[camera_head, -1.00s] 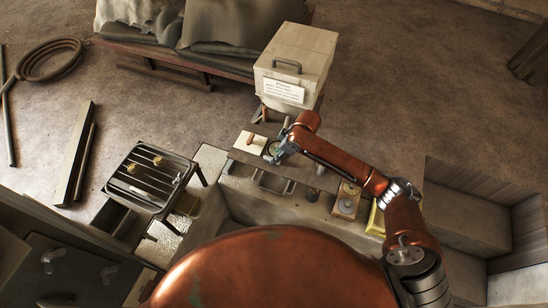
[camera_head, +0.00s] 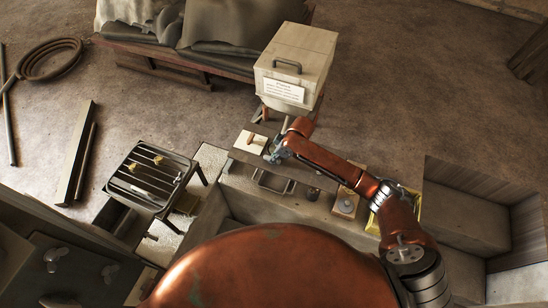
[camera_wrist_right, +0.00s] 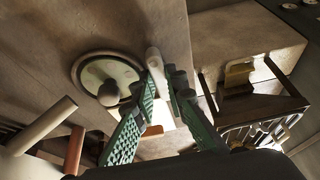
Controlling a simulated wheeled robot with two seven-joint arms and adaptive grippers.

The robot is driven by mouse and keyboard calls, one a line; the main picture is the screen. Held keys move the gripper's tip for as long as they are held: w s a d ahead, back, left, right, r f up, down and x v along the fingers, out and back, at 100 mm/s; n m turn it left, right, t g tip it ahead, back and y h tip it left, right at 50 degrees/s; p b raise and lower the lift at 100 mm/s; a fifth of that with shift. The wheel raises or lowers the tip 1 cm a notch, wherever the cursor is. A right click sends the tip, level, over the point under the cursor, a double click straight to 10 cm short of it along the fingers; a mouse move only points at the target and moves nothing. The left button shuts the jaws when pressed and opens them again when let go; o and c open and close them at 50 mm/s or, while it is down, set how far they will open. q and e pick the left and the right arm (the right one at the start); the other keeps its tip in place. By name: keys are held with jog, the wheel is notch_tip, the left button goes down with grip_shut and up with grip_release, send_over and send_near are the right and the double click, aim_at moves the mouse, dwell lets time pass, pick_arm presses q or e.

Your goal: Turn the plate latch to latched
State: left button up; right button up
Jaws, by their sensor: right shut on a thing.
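My right gripper (camera_head: 274,157) is over the top of the grey engine block in the head view. In the right wrist view its green ribbed fingers (camera_wrist_right: 166,84) are close together on a pale, rounded lever (camera_wrist_right: 155,64), which looks like the plate latch. Next to the lever is a round plate (camera_wrist_right: 88,72) with a dark knob (camera_wrist_right: 108,92) at its middle. In the head view my gripper and arm hide the lever and round plate, so the latch's angle cannot be told there. My left gripper is not in view.
A white plate with a brown peg (camera_head: 250,141) lies left of my gripper. A pale lidded box (camera_head: 297,62) stands behind it. A black slatted rack (camera_head: 152,178) is at the left. A metal handle (camera_head: 272,184) is in front.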

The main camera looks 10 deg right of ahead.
grip_shut()
jog(key=shift+n, duration=0.3)
jog(key=n, duration=0.1)
jog(key=n+g, duration=0.1)
jog(key=shift+w+d+n, duration=0.1)
jog(key=shift+w+n, duration=0.15)
jog(key=shift+n, duration=0.05)
jog(key=n+b, duration=0.1)
jog(key=n+g+b, duration=0.1)
jog(key=n, duration=0.1)
jog(key=shift+w+f+n+g+y, duration=0.1)
jog(key=shift+w+n+g+y, duration=0.05)
jog(key=shift+n+g+y, duration=0.15)
jog(key=n+b, duration=0.2)
jog(key=n+g+b, duration=0.1)
jog(key=n, duration=0.1)
jog(key=n+g+b, duration=0.1)
jog(key=n+b, duration=0.1)
jog(key=shift+w+b, duration=0.25)
jog(key=shift+b, duration=0.1)
jog(key=shift+a+n+g+h+b, duration=0.15)
jog(key=shift+n+g+h+b, duration=0.3)
jog(key=shift+n+b, duration=0.75)
jog(key=shift+a+n+g+h+b, duration=0.1)
jog(key=shift+n+g+h+b, duration=0.35)
jog(key=shift+n+b, duration=0.75)
jog(key=shift+n, duration=0.3)
jog(key=shift+w, duration=0.1)
